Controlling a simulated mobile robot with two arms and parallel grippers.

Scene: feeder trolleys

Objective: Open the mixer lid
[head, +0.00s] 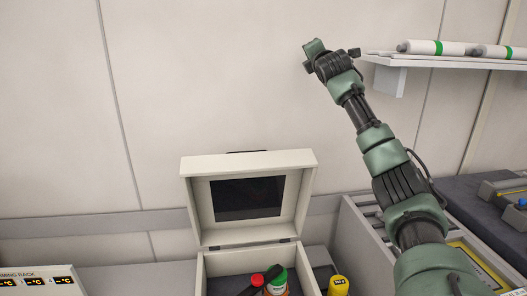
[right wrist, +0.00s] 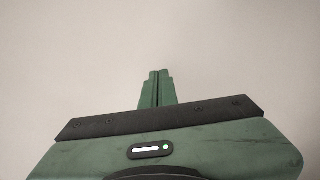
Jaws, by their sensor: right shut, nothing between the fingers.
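The mixer is a cream box with its lid (head: 305,185) standing raised and open on a hinge at the back. The lid has a dark window (head: 248,198). The open body (head: 233,258) holds a red-capped container (head: 257,280) and a green-capped bottle (head: 277,279). My right gripper (head: 313,47) is high above and to the right of the lid, near the wall and clear of the mixer. In the right wrist view its green fingers (right wrist: 157,88) are together with nothing between them. My left gripper is in neither view.
A white shelf (head: 388,77) with white rolls (head: 437,47) is right of my right gripper. A yellow container (head: 338,286) stands at the mixer's right. A grey bin (head: 360,240) lies under my right arm. A rack with displays (head: 38,281) is at lower left.

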